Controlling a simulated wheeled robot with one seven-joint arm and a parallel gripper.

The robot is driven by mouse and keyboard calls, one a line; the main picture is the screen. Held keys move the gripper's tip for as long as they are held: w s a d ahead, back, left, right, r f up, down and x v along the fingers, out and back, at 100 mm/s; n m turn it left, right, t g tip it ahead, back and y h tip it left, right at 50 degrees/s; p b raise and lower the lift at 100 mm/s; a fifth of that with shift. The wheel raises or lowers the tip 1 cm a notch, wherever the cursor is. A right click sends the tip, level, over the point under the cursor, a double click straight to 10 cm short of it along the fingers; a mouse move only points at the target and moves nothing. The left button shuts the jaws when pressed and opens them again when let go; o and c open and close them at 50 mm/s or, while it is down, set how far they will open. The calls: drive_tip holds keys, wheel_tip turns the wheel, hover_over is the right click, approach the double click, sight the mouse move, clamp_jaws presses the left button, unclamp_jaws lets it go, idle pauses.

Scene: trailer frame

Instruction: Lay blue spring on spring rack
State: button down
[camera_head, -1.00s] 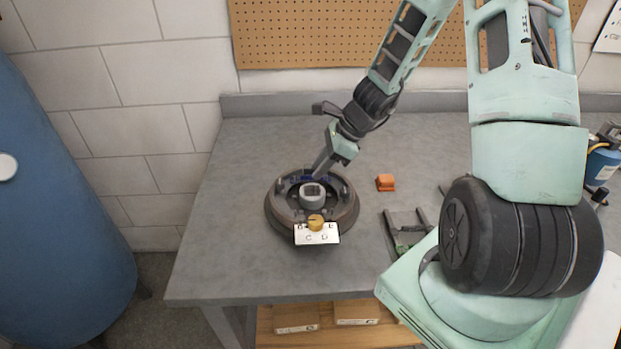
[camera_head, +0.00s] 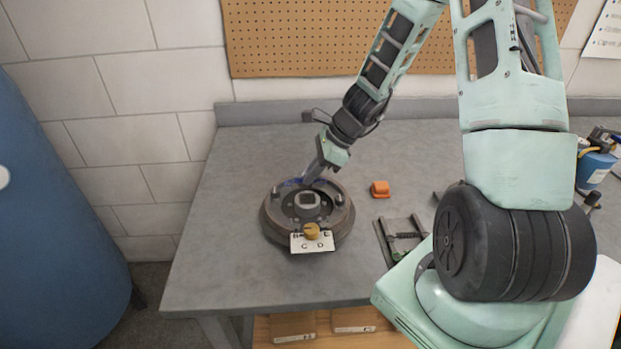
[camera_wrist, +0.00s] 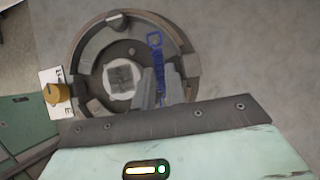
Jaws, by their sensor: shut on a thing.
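The blue spring (camera_wrist: 157,62) is at the brake drum assembly (camera_wrist: 80,68), over the drum's upper right side in the wrist view. In the head view only a bit of the blue spring (camera_head: 291,182) shows at the back of the drum (camera_head: 344,222). My gripper (camera_head: 308,182) reaches down there and is shut on the spring; its fingers (camera_wrist: 158,84) hide part of it in the wrist view. The spring rack seems to be the dark frame (camera_head: 388,244) right of the drum, with a dark spring (camera_head: 408,235) across it.
An orange block (camera_head: 380,189) lies behind the rack. A lettered plate with a brass knob (camera_head: 311,232) stands at the drum's front. Bottles (camera_head: 595,165) are at the far right. The grey bench (camera_head: 225,240) is clear left of the drum.

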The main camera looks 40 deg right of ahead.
wheel_tip(320, 180, up, 8)
drive_tip(key=shift+f+p, duration=0.2)
drive_tip(key=shift+p, duration=0.25)
wheel_tip(320, 180, up, 4)
drive_tip(key=p, duration=0.2)
drive_tip(key=shift+f+p, duration=0.25)
drive_tip(key=shift+p, duration=0.1)
